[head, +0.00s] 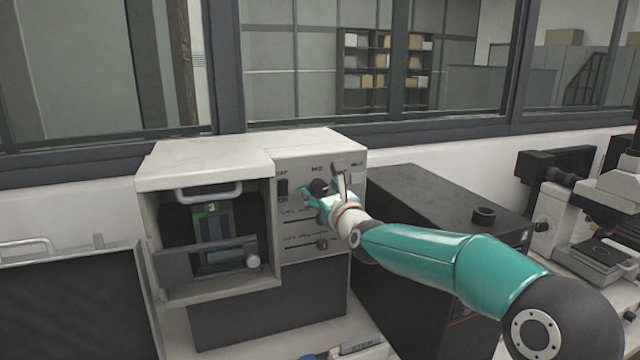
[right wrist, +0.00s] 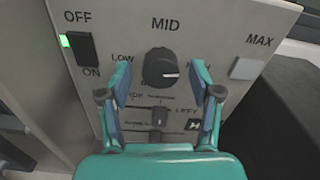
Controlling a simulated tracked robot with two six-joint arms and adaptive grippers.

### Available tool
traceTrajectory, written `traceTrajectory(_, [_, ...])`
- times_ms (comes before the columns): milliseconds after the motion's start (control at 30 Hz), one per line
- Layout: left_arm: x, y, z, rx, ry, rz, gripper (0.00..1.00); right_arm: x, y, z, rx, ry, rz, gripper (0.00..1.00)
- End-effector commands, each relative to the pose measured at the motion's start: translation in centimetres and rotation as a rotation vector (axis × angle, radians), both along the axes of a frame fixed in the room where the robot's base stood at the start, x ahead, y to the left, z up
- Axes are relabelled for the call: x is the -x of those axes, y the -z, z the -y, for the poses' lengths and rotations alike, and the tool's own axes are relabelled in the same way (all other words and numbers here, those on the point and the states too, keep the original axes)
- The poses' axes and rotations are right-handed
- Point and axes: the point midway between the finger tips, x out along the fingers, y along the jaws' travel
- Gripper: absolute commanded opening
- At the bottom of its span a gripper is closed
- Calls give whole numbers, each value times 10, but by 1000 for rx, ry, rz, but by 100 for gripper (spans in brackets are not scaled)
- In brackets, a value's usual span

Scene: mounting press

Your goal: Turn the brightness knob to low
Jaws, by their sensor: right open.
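The black round brightness knob (right wrist: 160,68) sits on the pale control panel (right wrist: 215,30), below the label MID and between LOW on its left and a partly hidden label on its right. A small pale mark shows on its face. In the head view the knob (head: 318,186) is a dark disc at my fingertips. My right gripper (right wrist: 161,78) is open, with one teal finger on each side of the knob and visible gaps between. It also shows in the head view (head: 322,185). My left gripper is not in view.
An OFF/ON switch (right wrist: 82,50) with a green light is left of the knob; a pale MAX button (right wrist: 247,68) is right. Sliders (right wrist: 160,117) lie below, between my fingers. A dark box (head: 440,215) stands right of the press (head: 215,160); a microscope (head: 605,215) is farther right.

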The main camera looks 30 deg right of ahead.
Motion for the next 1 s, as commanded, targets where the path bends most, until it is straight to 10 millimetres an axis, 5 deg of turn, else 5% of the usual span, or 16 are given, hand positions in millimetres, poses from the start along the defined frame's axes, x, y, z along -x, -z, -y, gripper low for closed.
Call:
traceTrajectory(367, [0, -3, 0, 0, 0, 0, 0, -6, 1, 2, 0, 1, 0, 64])
traceTrajectory(733, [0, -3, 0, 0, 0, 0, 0, -6, 1, 1, 0, 0, 0, 5])
traceTrajectory(1000, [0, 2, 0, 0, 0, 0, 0, -7, 2, -1, 21, -3, -4, 4])
